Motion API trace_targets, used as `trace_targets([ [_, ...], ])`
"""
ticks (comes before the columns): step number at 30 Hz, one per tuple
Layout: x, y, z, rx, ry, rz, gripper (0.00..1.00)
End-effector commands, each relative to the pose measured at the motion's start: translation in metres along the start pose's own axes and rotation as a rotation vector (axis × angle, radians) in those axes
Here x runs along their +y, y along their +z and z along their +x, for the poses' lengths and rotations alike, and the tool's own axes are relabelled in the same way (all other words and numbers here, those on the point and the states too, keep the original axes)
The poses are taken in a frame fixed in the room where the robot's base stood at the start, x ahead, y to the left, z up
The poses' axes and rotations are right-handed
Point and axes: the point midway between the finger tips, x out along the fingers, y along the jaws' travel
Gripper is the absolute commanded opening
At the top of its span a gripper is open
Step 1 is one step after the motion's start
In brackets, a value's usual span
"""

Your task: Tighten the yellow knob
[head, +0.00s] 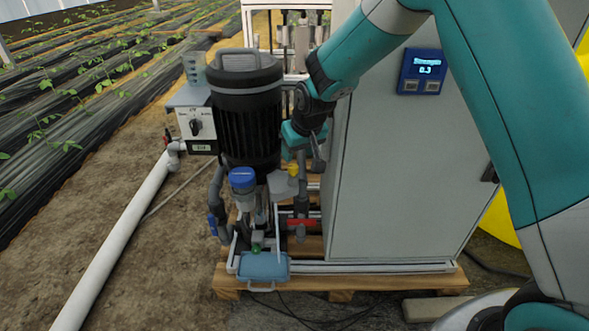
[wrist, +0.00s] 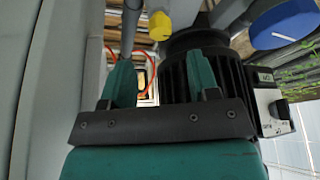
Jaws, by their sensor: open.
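The yellow knob (head: 293,170) is small and sits on grey piping to the right of the blue-capped part, low beside the black pump. In the wrist view the yellow knob (wrist: 160,26) shows near the top, beyond the fingertips and roughly between them sideways. My gripper (head: 304,153) hangs just above the knob in the head view, beside the black pump. In the wrist view my gripper (wrist: 161,76) has its two teal fingers apart with nothing between them. A gap shows between fingertips and knob, and they do not appear to touch.
The black pump (head: 248,115) stands close at the gripper's left, and the grey cabinet (head: 390,170) at its right. A blue cap (head: 242,178), a red valve handle (head: 301,222) and a switch box (head: 195,125) are nearby. A white pipe (head: 115,245) runs along the ground.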

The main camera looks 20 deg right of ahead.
Motion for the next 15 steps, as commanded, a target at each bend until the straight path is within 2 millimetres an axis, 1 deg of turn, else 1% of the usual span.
trace_targets([
  [1,0.0,0.002,0.016,-0.002,0.0,0.0,0.55],
  [6,0.0,0.002,0.046,-0.002,0.0,0.0,0.55],
  [10,0.0,0.001,0.06,-0.001,-0.001,-0.001,0.55],
  [15,-0.001,0.0,0.068,0.0,-0.001,-0.001,0.55],
])
